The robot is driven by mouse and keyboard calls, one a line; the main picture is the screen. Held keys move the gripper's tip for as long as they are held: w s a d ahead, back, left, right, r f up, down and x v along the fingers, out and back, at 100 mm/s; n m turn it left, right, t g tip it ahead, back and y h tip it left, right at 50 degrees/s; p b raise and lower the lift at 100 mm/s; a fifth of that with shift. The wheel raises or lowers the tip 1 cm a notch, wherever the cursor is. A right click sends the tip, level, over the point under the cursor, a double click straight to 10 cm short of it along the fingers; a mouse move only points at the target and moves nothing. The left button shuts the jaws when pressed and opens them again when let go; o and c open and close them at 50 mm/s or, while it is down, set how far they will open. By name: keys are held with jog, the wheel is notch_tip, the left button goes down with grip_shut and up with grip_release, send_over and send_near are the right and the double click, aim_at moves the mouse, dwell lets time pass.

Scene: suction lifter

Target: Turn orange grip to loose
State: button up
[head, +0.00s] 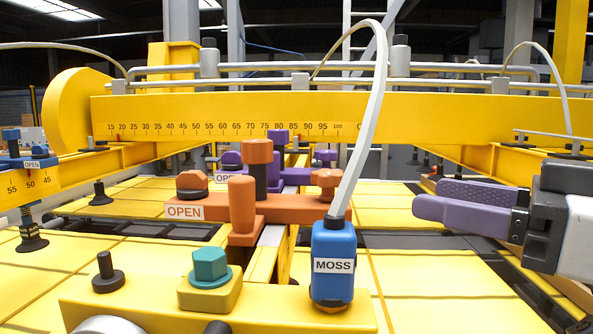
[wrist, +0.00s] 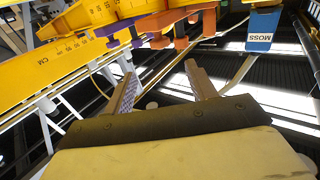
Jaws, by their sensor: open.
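The orange grip (head: 242,205) is a rounded upright handle on an orange crossbar (head: 285,208) at the middle of the head view. An "OPEN" label (head: 184,212) is on the bar's left part. A taller orange-topped post (head: 258,151) stands behind it, and orange knobs sit at the bar's left (head: 192,183) and right (head: 327,179). My gripper (head: 425,204) is at the right, its fingers pointing left, apart from the orange parts. In the wrist view my gripper (wrist: 160,71) has its fingers spread and empty. Orange parts (wrist: 162,21) show at the top there.
A blue "MOSS" block (head: 333,252) with a pale hose stands in front of the bar's right end. A teal knob (head: 210,264) is on the yellow front beam. Purple parts (head: 295,176) lie behind the orange bar. A yellow scaled beam (head: 230,115) crosses behind.

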aim_at(343, 179)
jog(key=p+x, duration=0.4)
jog(key=x, duration=1)
jog(key=shift+w+a, duration=0.1)
jog(key=c, duration=1)
